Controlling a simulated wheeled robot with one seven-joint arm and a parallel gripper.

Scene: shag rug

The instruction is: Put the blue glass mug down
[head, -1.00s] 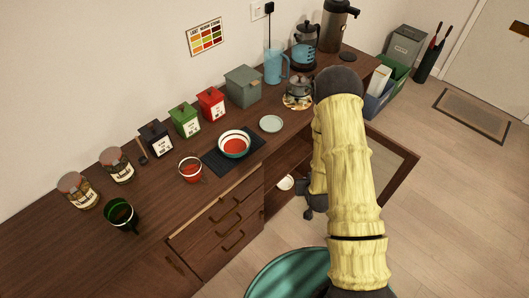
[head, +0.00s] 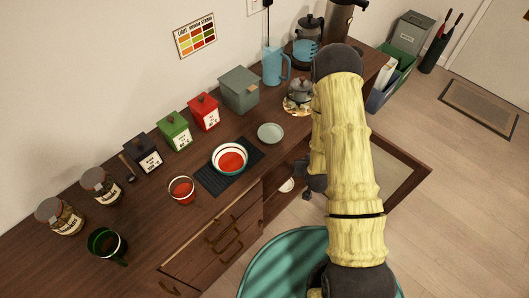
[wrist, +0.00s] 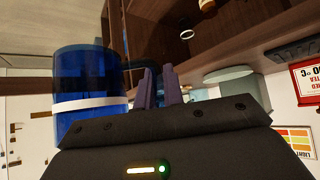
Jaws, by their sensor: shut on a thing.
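The blue glass mug (wrist: 88,85), with a white band, shows large at the left of the wrist view. My gripper (wrist: 162,85) is beside it, its fingers close together and shut on the mug, apparently at the dark handle side; the exact contact is hard to make out. In the head view my gripper (head: 308,184) is partly behind my yellow arm, beside the counter's front near the open cabinet. The mug cannot be made out there.
Bare wood lies around the plate.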

